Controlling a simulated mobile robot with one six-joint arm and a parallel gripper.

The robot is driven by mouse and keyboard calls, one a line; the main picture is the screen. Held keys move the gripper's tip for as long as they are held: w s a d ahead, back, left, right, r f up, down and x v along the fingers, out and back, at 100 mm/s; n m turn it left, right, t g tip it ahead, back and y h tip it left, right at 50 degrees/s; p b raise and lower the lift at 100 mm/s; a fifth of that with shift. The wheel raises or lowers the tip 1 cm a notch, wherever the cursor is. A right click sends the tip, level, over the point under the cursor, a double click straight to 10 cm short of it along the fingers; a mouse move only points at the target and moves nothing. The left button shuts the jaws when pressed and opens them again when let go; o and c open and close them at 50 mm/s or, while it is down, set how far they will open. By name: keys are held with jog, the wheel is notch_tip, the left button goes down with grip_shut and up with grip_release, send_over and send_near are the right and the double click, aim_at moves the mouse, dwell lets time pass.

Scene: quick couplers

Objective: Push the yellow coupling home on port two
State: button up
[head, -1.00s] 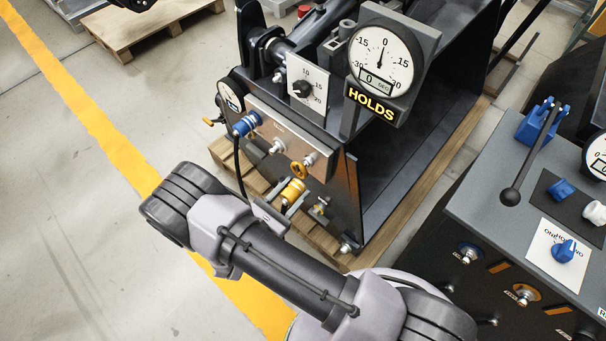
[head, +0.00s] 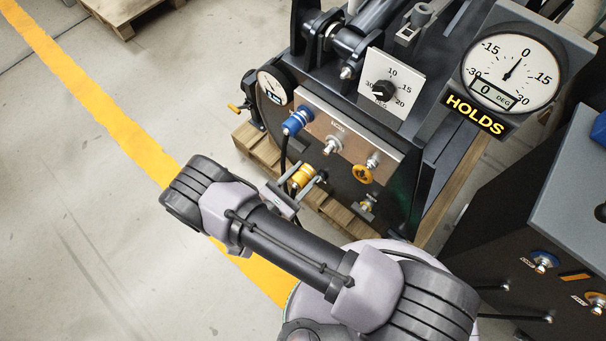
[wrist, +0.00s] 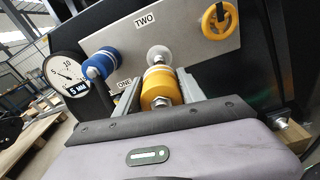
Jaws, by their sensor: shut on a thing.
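The yellow coupling (head: 302,176) is held between the fingers of my gripper (head: 300,183), which is shut on it. In the wrist view the coupling (wrist: 157,92) sits between the two grey fingers, its front end towards the panel. Port two (wrist: 158,55), a bare metal nipple near the label TWO, is straight beyond it there. In the head view port two (head: 332,144) is up and right of the coupling, with a visible gap between them.
A yellow handwheel (head: 362,174) is on the panel's right. A dial (head: 512,70) above a HOLDS sign reads about 0 degrees. A round gauge (head: 275,87) is at the panel's left. A dark console (head: 545,215) stands at the right. Open floor lies to the left.

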aim_at(325, 152)
jog(key=shift+x, duration=2.8)
jog(key=shift+r+x, duration=0.2)
jog(key=shift+x, duration=0.85)
jog(key=shift+r+x, duration=0.15)
jog(key=shift+x, duration=0.9)
jog(key=o, duration=1.2)
jog(key=p+v, duration=0.3)
jog(key=v, duration=1.4)
jog(key=shift+s+a+f+p, duration=0.1)
jog(key=shift+s+a+p, duration=0.1)
jog(key=shift+p, duration=0.2)
jog(key=shift+w, duration=0.1)
